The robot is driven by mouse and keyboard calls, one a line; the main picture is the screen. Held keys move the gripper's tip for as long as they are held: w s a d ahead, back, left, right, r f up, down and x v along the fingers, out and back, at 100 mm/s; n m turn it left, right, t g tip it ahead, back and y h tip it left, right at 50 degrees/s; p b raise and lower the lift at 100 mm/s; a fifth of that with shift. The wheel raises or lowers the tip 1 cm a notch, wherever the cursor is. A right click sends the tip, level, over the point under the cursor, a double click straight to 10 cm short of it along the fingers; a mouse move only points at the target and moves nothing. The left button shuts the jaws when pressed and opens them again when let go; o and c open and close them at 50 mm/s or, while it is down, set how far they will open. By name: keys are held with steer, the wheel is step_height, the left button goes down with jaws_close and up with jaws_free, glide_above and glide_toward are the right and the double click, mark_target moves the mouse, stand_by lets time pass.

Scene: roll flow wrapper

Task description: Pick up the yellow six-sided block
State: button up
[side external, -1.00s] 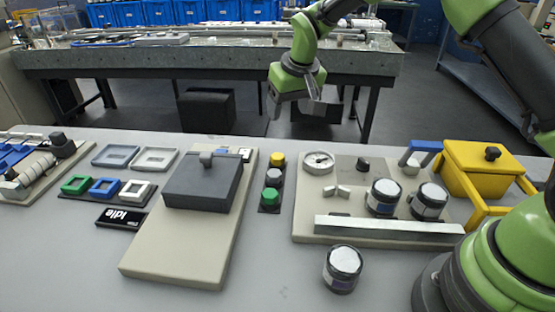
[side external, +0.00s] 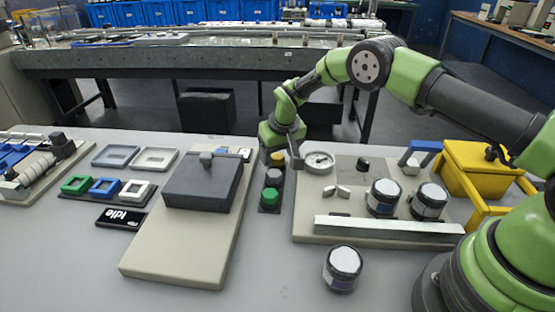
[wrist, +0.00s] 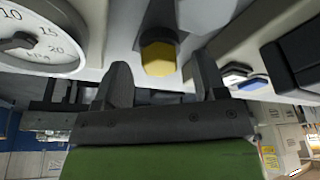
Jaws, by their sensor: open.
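The yellow six-sided block (side external: 277,159) is at the far end of a short row with a grey and a green piece, partly hidden by my gripper in the side view. In the wrist view its yellow hexagonal face (wrist: 158,59) shows ahead, between the two finger lines. My gripper (wrist: 162,68) is open, with one finger to each side of the block; I cannot tell whether either touches it. In the side view my gripper (side external: 281,153) is down at the far end of the row.
The grey piece (side external: 273,177) and green piece (side external: 269,197) stand nearer the camera in the row. A machine with a dark grey cover (side external: 200,187) is to the left. A dial gauge (side external: 319,161) on a beige plate is close on the right.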

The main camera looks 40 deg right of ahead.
steer(key=shift+f, duration=0.35)
steer(key=shift+c, duration=0.5)
steer(key=c, duration=0.9)
steer(key=shift+w+r, duration=0.1)
steer(key=shift+r, duration=0.05)
